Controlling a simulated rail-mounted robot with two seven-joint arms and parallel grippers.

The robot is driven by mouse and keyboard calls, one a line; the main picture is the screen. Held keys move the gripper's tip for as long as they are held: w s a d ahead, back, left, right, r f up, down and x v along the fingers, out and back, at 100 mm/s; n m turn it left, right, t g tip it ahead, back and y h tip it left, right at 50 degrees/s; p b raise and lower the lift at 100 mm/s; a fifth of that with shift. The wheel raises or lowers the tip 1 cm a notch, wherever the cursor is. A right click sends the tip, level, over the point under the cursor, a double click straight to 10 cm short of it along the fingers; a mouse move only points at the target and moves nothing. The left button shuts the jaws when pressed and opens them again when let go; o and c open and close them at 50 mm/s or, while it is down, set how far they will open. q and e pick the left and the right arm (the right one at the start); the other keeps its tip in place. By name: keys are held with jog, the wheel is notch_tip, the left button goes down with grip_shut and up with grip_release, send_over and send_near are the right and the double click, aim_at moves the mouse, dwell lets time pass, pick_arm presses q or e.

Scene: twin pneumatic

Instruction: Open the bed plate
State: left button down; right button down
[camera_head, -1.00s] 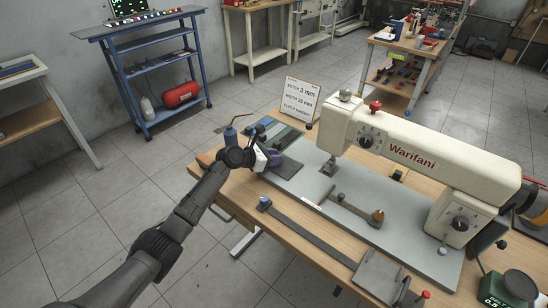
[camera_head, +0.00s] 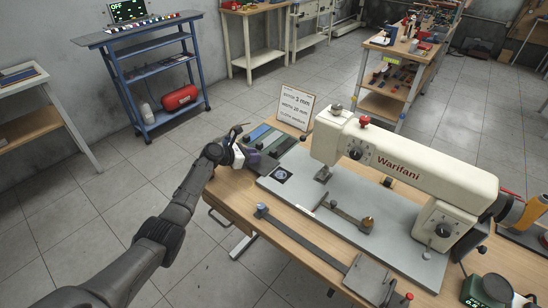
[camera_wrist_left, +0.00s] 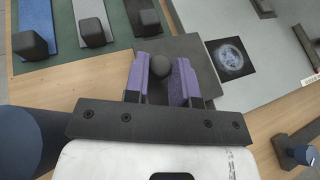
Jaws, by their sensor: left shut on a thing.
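The bed plate is a dark flat plate (camera_wrist_left: 184,46) with a round black knob (camera_wrist_left: 159,65), at the left end of the sewing machine's grey bed (camera_head: 330,220). My left gripper (camera_head: 247,158) is over it in the head view and hides much of it. In the left wrist view the purple-padded fingers (camera_wrist_left: 160,80) are shut on the knob, one on each side. Beside the plate, a dark square opening (camera_head: 282,175) shows in the bed, with a round metallic part inside; it also shows in the left wrist view (camera_wrist_left: 231,57). My right gripper is out of view.
The cream sewing machine (camera_head: 400,165) stands to the right. A long dark bar (camera_head: 305,237) lies along the table's front.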

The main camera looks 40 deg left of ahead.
pick_arm(q)
jog(key=shift+a, duration=0.3)
jog(key=c, duration=1)
grip_release()
jog(key=shift+s+a+r, duration=0.1)
jog(key=shift+s+r, duration=0.05)
jog(key=shift+s, duration=0.15)
jog(key=p+v, duration=0.5)
jog(key=v, duration=0.8)
jog(key=shift+s, duration=0.1)
